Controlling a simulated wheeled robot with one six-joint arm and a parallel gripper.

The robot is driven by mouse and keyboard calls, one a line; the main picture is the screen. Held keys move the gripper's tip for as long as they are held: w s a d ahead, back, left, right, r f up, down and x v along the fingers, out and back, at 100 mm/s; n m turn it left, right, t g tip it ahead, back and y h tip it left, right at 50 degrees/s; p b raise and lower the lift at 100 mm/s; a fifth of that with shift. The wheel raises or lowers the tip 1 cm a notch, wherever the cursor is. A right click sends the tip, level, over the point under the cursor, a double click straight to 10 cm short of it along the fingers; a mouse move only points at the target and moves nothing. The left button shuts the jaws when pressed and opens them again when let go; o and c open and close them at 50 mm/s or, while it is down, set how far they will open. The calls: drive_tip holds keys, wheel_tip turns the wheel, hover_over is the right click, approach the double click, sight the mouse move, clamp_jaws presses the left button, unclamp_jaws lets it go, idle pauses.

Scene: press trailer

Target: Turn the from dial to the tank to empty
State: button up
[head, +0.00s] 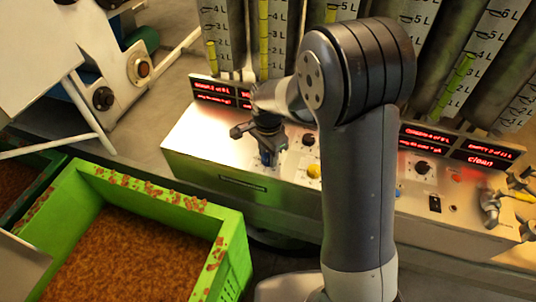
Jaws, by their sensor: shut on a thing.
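My gripper (267,152) points down at the left part of the pale control panel (205,160). It is shut on a small panel control, which the fingers mostly hide, so I cannot read where it points. A black dial (308,140) sits just right of the gripper, and another black dial (422,167) sits right of my arm. I cannot read their labels or tell which is the from dial. Red displays stand behind: one at the right (488,149) reads "EMPTY 2 of 11 L", with "clean" below it.
A yellow button (313,171) is near the gripper. Tanks with litre scales (270,40) rise behind the panel. Metal taps (490,208) stand at its right end. A green crate (235,250) of brown mash stands at the front left. My arm hides the panel's middle.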

sight(268, 156)
drive_tip(key=m, duration=0.5)
drive_tip(key=shift+m+b, duration=0.3)
drive_tip(key=shift+b, duration=0.1)
drive_tip(key=m, duration=0.5)
drive_tip(key=shift+m, duration=0.4)
drive_tip(key=o, duration=1)
wheel_tip(268, 156, up, 11)
drive_tip(key=shift+b, duration=0.45)
